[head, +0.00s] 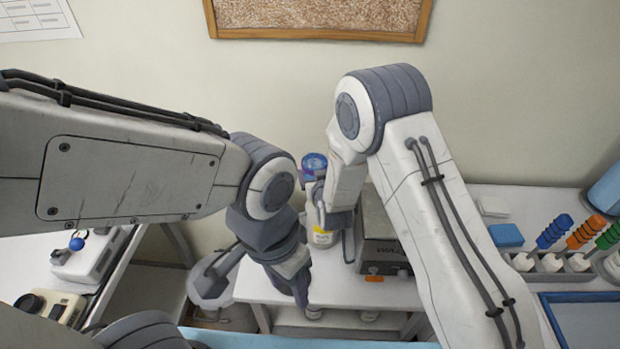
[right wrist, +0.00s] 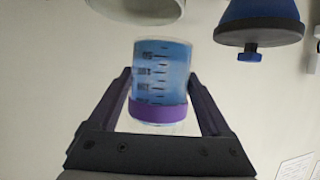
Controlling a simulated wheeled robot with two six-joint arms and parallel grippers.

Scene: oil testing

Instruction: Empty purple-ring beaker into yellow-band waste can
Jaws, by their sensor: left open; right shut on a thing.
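The purple-ring beaker (head: 314,165) holds blue liquid. It is in my right gripper (head: 318,188), above the yellow-band waste can (head: 322,238) in the head view. In the right wrist view the beaker (right wrist: 161,75) sits between the two dark fingers, its purple ring low in the picture and blue filling most of the marked glass. I cannot tell its exact tilt. The can is white with a yellow band, its upper part hidden behind my right gripper. My left gripper (head: 302,292) is open and empty, pointing down left of the can, its tips partly hidden.
A grey metal box device (head: 382,235) stands right of the can. A rack (head: 550,262) with coloured-handled tools and a blue block (head: 506,235) are further right. Instruments (head: 88,258) stand on the left table. The wrist view shows a blue cone-shaped thing (right wrist: 258,18).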

